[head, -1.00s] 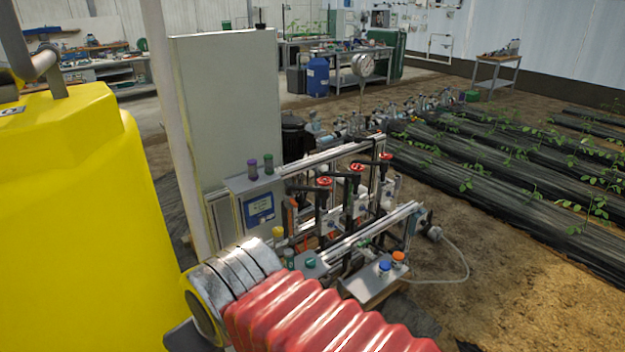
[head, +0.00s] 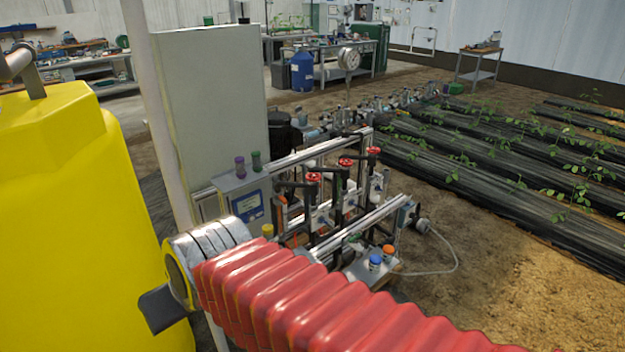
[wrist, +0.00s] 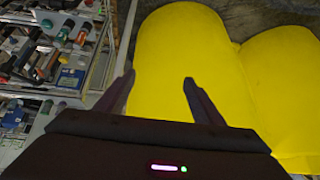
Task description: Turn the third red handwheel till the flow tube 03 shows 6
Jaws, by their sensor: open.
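Three red handwheels stand in a row on the skid in the head view: a near one (head: 313,177), a middle one (head: 345,162) and a far one (head: 374,150). Which one counts as the third is not marked legibly. The flow tubes are too small to tell apart, and no reading on tube 03 can be made out. My gripper (wrist: 158,76) is open and empty in the wrist view, with the yellow tank (wrist: 185,45) behind its fingers. It is away from the handwheels. My red-sleeved arm crosses in front of the skid's near end.
The yellow tank (head: 70,220) fills the left of the head view. A grey cabinet (head: 210,110) and a pale post (head: 150,100) stand behind the skid. A box with blue and orange knobs (head: 375,262) sits at its front. Open soil lies to the right.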

